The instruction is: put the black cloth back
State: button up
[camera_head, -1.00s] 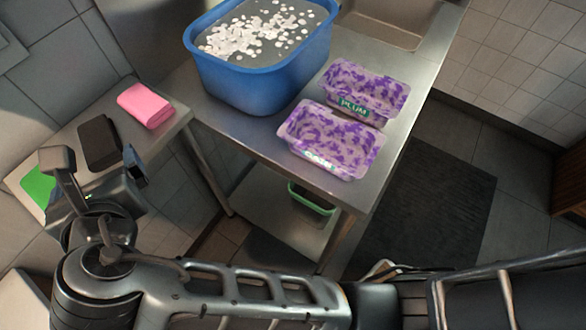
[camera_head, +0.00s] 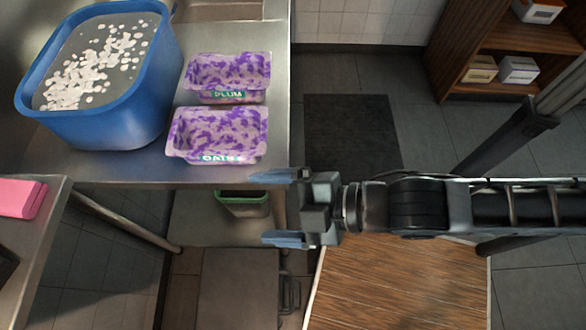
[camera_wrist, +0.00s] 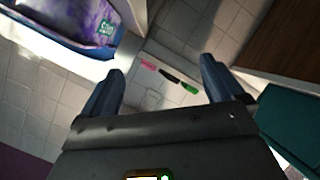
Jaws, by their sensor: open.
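The black cloth (camera_head: 5,264) shows only as a dark edge at the far left of the head view, on the small metal side table (camera_head: 38,240). In the wrist view the black cloth (camera_wrist: 169,76) lies small and far off, between a pink cloth (camera_wrist: 147,66) and a green one (camera_wrist: 190,88). My gripper (camera_head: 280,208) is open and empty, its fingers pointing left. It is in front of the metal counter's right corner, well to the right of the side table and apart from the cloth.
A blue tub (camera_head: 100,125) with floating white pieces and two purple-patterned tubs, one plum (camera_head: 228,75) and one behind my gripper's side (camera_head: 218,130), stand on the counter. A green bin (camera_head: 243,203) sits below. A wooden surface (camera_head: 395,290) lies near my arm.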

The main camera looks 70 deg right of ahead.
jog(key=s+d+r+m+t+h, duration=0.1)
jog(key=s+d+r+m, duration=0.2)
jog(key=s+r+m, duration=0.4)
jog(key=s+m, duration=0.1)
jog(key=m, duration=0.2)
jog(key=shift+s+d+r+h, duration=0.15)
jog(key=shift+d+r+h, duration=0.1)
jog(key=shift+h, duration=0.15)
dwell(0.4)
